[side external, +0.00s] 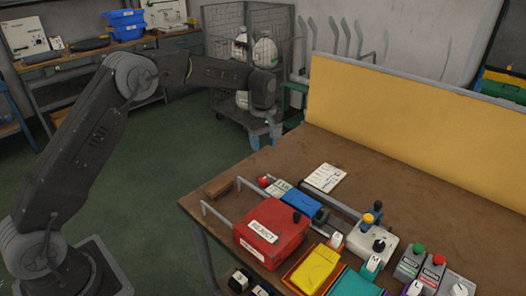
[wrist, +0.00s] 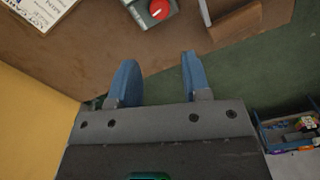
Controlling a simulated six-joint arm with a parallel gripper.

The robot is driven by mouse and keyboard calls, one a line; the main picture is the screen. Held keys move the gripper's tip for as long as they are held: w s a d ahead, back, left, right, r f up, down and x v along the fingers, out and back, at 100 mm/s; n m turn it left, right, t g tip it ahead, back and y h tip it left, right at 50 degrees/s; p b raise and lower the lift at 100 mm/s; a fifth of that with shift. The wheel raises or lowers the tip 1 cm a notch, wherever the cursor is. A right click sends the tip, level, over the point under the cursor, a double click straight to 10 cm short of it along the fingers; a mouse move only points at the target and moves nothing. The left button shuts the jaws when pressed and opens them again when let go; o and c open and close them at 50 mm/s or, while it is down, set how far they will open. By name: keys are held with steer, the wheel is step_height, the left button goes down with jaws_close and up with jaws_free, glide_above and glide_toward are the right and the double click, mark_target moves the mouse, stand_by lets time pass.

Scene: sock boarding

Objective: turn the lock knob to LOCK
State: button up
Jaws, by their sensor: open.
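A red round knob (wrist: 159,9) with a white mark sits on a grey box near the top edge of the wrist view. In the side view a small red knob (side external: 263,181) sits at the table's left edge, beside a small labelled panel (side external: 280,188); its lettering is too small to read. My gripper (side external: 265,138) is in the air above and behind the table's left edge, apart from the knob. In the wrist view its blue fingers (wrist: 160,62) are spread with nothing between them.
On the table (side external: 345,155) are a red REJECT bin (side external: 270,240), a blue block (side external: 302,204), a white paper (side external: 325,177), a yellow pad (side external: 316,268) and several button boxes. A brown wooden block (side external: 219,187) lies near the left edge. A yellow partition (side external: 400,120) stands behind.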

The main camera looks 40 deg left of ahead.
mark_target(263, 179)
steer(key=shift+o, duration=0.4)
steer(key=shift+r, duration=0.1)
steer(key=shift+o, duration=0.7)
steer(key=shift+n, duration=0.3)
steer(key=shift+o, duration=0.3)
steer(key=shift+n, duration=0.6)
step_height(263, 179, down, 14)
steer(key=n, duration=0.3)
steer(key=shift+d+r, duration=0.1)
steer(key=shift+d, duration=0.05)
